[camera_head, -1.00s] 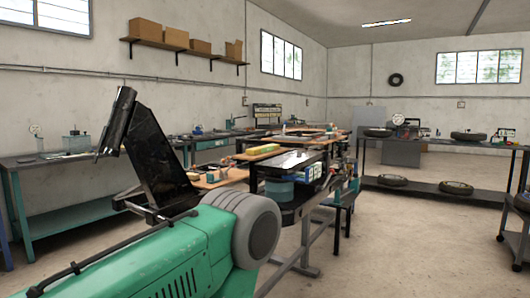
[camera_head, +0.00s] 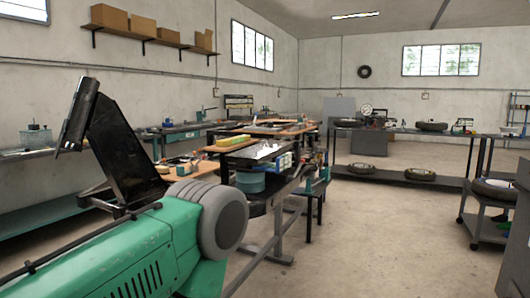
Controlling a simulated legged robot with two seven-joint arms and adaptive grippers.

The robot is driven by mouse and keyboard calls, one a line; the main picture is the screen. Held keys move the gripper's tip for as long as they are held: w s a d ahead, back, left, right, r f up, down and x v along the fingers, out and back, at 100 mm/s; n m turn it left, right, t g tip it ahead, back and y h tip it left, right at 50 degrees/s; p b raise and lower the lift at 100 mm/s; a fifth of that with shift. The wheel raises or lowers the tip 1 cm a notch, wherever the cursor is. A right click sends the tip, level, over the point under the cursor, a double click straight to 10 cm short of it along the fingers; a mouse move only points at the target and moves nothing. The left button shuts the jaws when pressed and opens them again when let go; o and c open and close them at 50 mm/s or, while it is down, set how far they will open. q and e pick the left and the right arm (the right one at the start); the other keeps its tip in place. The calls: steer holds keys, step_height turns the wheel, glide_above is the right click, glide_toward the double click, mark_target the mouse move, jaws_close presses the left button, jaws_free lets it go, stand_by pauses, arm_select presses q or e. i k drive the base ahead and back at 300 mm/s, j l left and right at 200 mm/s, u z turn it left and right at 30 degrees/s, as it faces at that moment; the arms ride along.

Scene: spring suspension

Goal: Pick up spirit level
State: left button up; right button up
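I cannot make out a spirit level for certain in the head view. A small yellow bar-like object (camera_head: 228,140) lies on the cluttered workbench (camera_head: 262,184) in the middle; it is too small to tell what it is. Neither of my grippers is in view.
A green machine (camera_head: 120,250) with a grey wheel (camera_head: 222,217) and an upright black part fills the lower left. A dark shelf (camera_head: 400,178) with tires stands at the back right. A cart (camera_head: 490,222) stands at the right edge. The floor (camera_head: 390,240) between is clear.

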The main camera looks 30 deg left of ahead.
mark_target(227, 141)
steer(key=i+j+u, duration=0.1)
steer(key=i, duration=0.35)
steer(key=i+j+u, duration=0.15)
steer(key=i, duration=0.3)
